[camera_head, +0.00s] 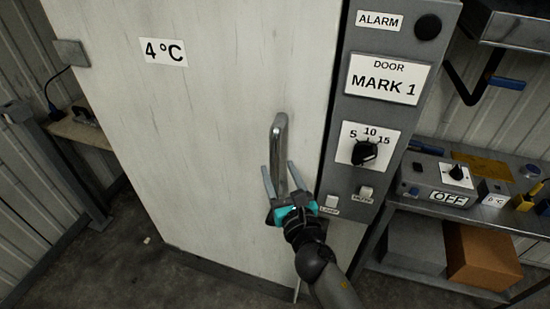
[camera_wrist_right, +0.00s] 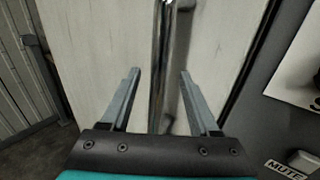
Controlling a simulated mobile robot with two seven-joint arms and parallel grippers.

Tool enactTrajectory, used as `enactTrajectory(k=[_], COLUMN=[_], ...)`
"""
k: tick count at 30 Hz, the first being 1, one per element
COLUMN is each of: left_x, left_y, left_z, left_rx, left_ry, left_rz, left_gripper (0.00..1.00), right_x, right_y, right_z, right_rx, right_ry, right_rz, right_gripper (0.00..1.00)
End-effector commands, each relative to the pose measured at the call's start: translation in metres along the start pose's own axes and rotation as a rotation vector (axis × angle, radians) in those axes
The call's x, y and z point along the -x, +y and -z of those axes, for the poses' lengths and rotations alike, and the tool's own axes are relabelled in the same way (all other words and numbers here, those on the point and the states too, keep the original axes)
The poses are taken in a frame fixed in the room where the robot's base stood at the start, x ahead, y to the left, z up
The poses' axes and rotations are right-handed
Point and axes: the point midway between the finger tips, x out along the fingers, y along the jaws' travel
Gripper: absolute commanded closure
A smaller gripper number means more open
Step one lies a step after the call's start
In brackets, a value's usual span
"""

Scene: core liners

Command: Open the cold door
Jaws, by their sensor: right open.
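The cold door (camera_head: 210,130) is a tall pale panel with a "4°C" label, and it looks closed. Its handle (camera_head: 280,137) is an upright metal bar near the door's right edge. My right gripper (camera_head: 280,172) is open at the lower part of the handle, with one finger on each side of it. In the right wrist view the handle (camera_wrist_right: 158,60) runs between the two spread fingers (camera_wrist_right: 158,95), with a gap on both sides. My left gripper is in neither view.
A grey control panel (camera_head: 387,185) with a dial, switches and "DOOR MARK 1" sign stands right of the door. Farther right, a shelf (camera_head: 480,212) holds a box marked "OFF", with a brown carton (camera_head: 482,258) below. A bench (camera_head: 80,130) stands at left. The floor before the door looks mostly clear.

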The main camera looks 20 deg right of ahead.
Motion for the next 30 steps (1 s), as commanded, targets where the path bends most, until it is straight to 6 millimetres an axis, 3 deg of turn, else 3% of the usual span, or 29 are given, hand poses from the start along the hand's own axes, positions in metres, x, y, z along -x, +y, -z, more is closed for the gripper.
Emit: enactTrajectory(k=[9, 21, 30], left_x=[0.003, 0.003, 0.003], left_y=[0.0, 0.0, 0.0], left_z=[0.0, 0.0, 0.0], left_rx=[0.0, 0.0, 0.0], left_ry=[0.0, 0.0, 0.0], left_rz=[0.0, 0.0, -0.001], left_gripper=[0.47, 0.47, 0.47], right_x=[-0.034, -0.039, -0.038], right_y=[0.0, 0.0, 0.0], right_z=[0.0, 0.0, 0.0], right_rx=[0.0, 0.0, 0.0], right_ry=[-0.001, 0.001, 0.0], right_rz=[0.0, 0.0, 0.0], right_gripper=[0.38, 0.38, 0.72])
